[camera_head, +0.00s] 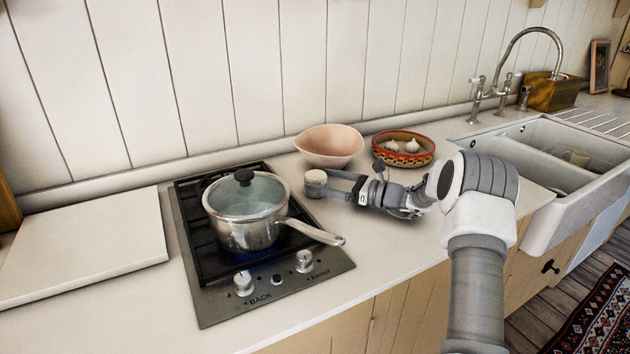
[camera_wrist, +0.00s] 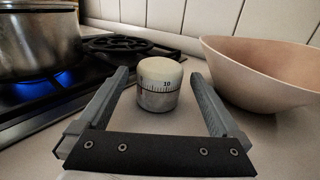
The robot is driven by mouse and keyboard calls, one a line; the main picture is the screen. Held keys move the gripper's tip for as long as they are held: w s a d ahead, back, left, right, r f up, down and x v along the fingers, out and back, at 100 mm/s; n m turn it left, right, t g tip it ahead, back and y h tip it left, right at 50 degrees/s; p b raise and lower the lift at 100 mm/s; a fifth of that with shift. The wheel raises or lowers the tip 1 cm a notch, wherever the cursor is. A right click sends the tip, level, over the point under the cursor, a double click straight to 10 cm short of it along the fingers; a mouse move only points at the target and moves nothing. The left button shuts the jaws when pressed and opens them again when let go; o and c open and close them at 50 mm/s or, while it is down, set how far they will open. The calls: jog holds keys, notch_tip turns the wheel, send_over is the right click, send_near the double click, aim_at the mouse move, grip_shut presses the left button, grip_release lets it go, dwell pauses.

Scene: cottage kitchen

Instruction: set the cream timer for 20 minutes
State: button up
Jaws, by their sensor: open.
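The cream timer (camera_head: 316,177) is a small round dial with a cream top and a metallic lower part. It stands upright on the counter just right of the hob. In the wrist view the timer (camera_wrist: 160,84) shows a scale with the number 10 facing me. My gripper (camera_head: 334,184) is low over the counter, and in the wrist view my gripper (camera_wrist: 160,88) is open. Its two fingers reach along either side of the timer, with gaps between them and it. I cannot tell whether the tips reach past it.
A lidded steel pot (camera_head: 245,222) stands on the lit hob (camera_head: 211,296), its handle pointing right toward my arm. A pink bowl (camera_head: 329,147) is close behind the timer; it is right of my fingers in the wrist view (camera_wrist: 262,78). A patterned bowl (camera_head: 404,158) holds garlic.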

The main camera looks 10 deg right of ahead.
aim_at(315, 178)
jog(key=shift+x, duration=1.8)
jog(key=c, duration=1.3)
jog(key=shift+o, duration=0.2)
jog(key=shift+m+t+h, duration=0.4)
jog(key=shift+t, duration=0.1)
